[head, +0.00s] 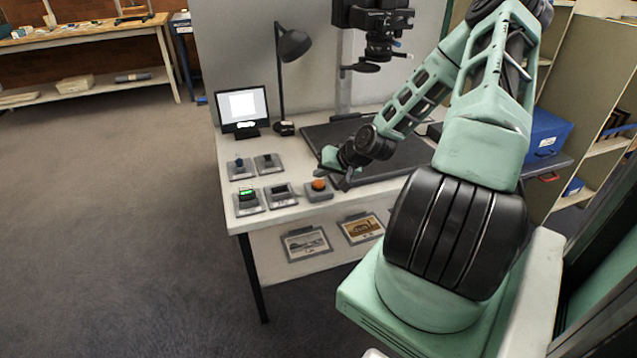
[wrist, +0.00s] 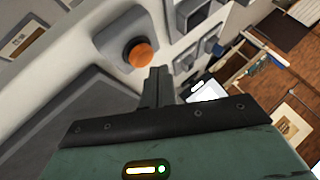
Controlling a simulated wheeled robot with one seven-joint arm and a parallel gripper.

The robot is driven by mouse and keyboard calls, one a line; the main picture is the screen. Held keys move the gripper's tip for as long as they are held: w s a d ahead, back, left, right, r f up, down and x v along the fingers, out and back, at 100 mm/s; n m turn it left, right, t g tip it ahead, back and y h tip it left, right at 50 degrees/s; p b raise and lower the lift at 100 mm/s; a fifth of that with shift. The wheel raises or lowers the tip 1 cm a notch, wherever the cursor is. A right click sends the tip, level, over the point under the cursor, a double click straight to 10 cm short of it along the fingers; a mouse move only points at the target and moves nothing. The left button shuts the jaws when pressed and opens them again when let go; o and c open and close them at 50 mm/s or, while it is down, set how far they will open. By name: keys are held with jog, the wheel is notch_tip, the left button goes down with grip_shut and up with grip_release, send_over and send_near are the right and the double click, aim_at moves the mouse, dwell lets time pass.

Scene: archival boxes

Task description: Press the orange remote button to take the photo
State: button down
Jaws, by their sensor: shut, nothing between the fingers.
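The orange remote button (head: 319,185) sits on a small grey box near the front edge of the white table. In the wrist view the button (wrist: 141,57) is a round orange cap in a dark collar, just beyond my fingertips. My gripper (head: 346,180) is beside the button, to its right in the head view. Its fingers are shut together and empty, and in the wrist view the fingertips (wrist: 158,72) show just below and right of the button. I cannot tell whether they touch it; a small gap seems to show.
Several grey control boxes, one with a green-lit switch (head: 247,193), stand left of the button. A monitor (head: 243,108) and a lamp (head: 289,45) stand behind. A dark board (head: 320,135) lies under the camera (head: 378,30).

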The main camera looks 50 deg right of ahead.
aim_at(322, 184)
jog(key=shift+f, duration=0.15)
dwell(0.4)
jog(key=shift+f, duration=0.25)
jog(key=shift+f, duration=0.55)
dwell(0.7)
jog(key=shift+r, duration=0.15)
jog(key=shift+r+p, duration=0.75)
jog(key=shift+r, duration=0.05)
jog(key=shift+r, duration=0.15)
notch_tip(322, 184, up, 5)
jog(key=p, duration=0.5)
